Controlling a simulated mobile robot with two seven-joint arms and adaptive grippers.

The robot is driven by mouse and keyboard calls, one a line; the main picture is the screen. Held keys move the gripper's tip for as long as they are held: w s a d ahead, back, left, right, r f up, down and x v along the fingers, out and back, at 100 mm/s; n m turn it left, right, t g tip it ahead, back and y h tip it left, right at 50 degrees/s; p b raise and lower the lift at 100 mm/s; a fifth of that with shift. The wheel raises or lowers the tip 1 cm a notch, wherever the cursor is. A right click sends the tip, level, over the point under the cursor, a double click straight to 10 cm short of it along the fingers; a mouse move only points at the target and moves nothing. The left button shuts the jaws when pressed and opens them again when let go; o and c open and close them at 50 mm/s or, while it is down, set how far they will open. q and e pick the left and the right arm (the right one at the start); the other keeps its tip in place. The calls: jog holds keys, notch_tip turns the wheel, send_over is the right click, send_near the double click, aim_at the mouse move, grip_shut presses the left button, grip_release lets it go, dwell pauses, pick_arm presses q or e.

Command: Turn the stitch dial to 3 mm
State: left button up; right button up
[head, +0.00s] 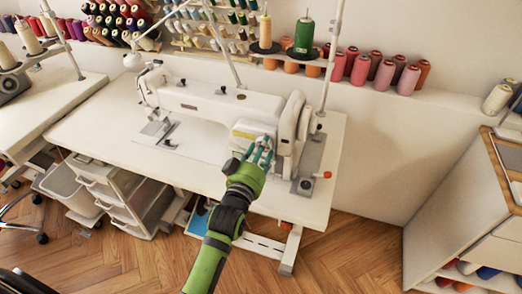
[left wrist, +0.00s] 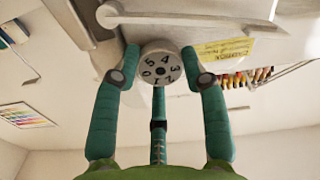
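The stitch dial (left wrist: 161,66) is a round grey knob with black numbers 0 to 5, on the body of the white sewing machine (head: 215,108). In the left wrist view the 5 and 4 are at its top and the 1 and 2 low; I cannot make out an index mark. My left gripper (head: 260,150) is at the machine's right part and hides the dial in the head view. Its teal fingers are spread, one on each side of the dial and a third below it in the wrist view. I cannot tell whether they touch it. My right gripper is not in view.
The machine stands on a white table (head: 100,130), with its handwheel (head: 291,118) just right of my gripper. A thread stand with a green spool (head: 304,36) rises behind. White drawers (head: 125,195) are under the table. A wooden-topped cabinet (head: 470,190) is at the right.

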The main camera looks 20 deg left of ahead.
pick_arm(q)
jog(key=shift+f, duration=0.1)
jog(key=m+p, duration=0.4)
jog(key=m, duration=1.3)
jog(key=shift+a+p, duration=0.2)
jog(key=shift+p, duration=0.2)
jog(key=shift+m, duration=0.5)
jog(key=o, duration=1.1)
jog(key=shift+o, duration=0.2)
